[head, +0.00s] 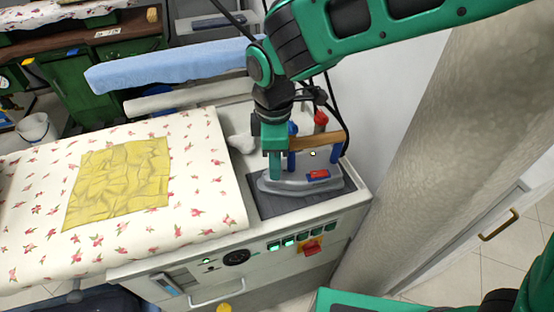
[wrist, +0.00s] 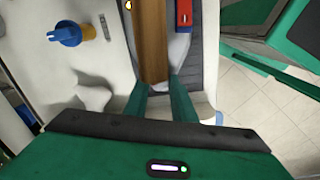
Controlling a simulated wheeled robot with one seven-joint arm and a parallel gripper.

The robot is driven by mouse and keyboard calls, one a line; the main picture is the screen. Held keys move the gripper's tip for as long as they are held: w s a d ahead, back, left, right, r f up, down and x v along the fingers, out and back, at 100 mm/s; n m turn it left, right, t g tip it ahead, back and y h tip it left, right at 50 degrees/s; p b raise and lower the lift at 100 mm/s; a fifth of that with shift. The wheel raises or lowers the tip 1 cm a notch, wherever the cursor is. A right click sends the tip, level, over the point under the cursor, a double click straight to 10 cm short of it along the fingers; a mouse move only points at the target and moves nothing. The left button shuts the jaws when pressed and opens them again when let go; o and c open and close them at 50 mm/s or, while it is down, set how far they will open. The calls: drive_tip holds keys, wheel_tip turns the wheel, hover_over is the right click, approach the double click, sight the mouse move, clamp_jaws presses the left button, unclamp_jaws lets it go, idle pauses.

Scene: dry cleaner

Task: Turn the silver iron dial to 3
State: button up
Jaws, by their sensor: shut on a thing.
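The silver iron (head: 290,187) rests on a dark pad (head: 300,202) at the right end of the ironing station. Its brown wooden handle (head: 318,143) stands on blue posts, and it also shows in the wrist view (wrist: 153,40). A red piece with blue beside it (head: 318,175) sits on top of the iron, and part of it shows in the wrist view (wrist: 184,14). I cannot make out dial markings. My gripper (head: 274,165) points down at the handle's left end.
A floral ironing board (head: 215,200) with a yellow cloth (head: 120,182) lies to the left. The front panel has a black round knob (head: 236,257), green switches and a red switch (head: 312,247). A wall stands close on the right. A blue roll (head: 170,65) lies behind.

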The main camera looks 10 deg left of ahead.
drive_tip(key=shift+w+a+r+m, duration=0.1)
drive_tip(key=shift+m, duration=0.5)
drive_tip(key=o, duration=1.1)
drive_tip(key=shift+c, duration=0.2)
wheel_tip(320, 180, up, 11)
drive_tip(key=shift+s, duration=0.2)
